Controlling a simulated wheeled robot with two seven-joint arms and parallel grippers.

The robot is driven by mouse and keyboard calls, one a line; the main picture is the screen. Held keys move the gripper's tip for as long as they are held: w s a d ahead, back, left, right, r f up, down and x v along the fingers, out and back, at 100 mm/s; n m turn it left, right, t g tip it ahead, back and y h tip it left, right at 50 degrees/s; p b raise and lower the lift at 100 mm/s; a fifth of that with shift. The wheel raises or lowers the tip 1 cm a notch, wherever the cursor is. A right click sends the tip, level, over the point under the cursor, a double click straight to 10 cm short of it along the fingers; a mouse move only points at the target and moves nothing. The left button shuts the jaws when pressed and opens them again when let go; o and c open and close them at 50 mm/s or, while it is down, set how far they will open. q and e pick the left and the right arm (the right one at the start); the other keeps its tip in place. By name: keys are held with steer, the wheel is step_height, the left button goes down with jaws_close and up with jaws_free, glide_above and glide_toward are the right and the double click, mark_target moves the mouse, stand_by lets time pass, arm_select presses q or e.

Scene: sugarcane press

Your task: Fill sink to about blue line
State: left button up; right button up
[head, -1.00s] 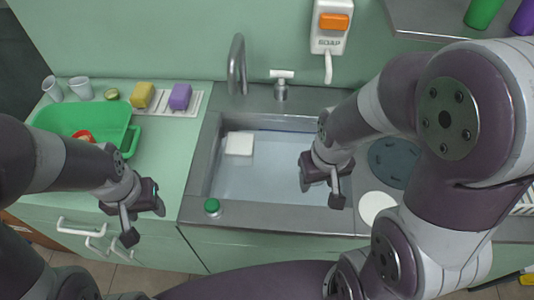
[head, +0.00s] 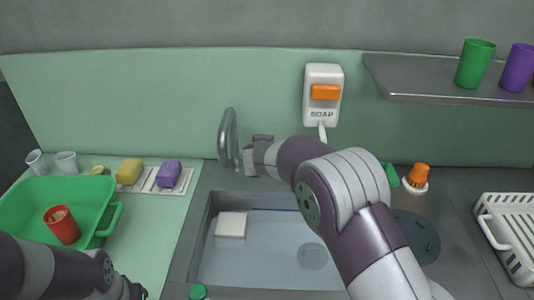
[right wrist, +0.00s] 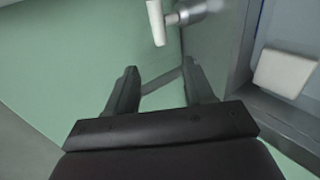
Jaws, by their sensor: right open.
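The sink (head: 200,235) is set in the grey counter. A thin blue line (head: 270,210) runs along its back inner wall. The drain shows through the pale basin floor; I cannot tell the water depth. The curved metal tap spout (head: 228,135) rises behind it. My right gripper (head: 250,155) is beside the spout in the head view, and my arm hides the tap handle there. In the right wrist view its fingers (right wrist: 160,78) are open and empty, with the white tap handle (right wrist: 156,22) on its metal stem beyond them. My left gripper (head: 135,290) is at the bottom left, mostly cut off.
A white block (head: 231,225) is in the sink. A green basin (head: 30,205) with a red cup (head: 62,225) stands left, near yellow (head: 129,171) and purple (head: 169,173) sponges. The soap dispenser (head: 322,95) hangs behind. A white rack (head: 512,230) stands right.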

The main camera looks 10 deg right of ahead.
steer(key=p+x, duration=0.2)
steer(key=x, duration=1)
steer(key=shift+p, duration=0.35)
steer(key=shift+w+f, duration=0.1)
jaws_close()
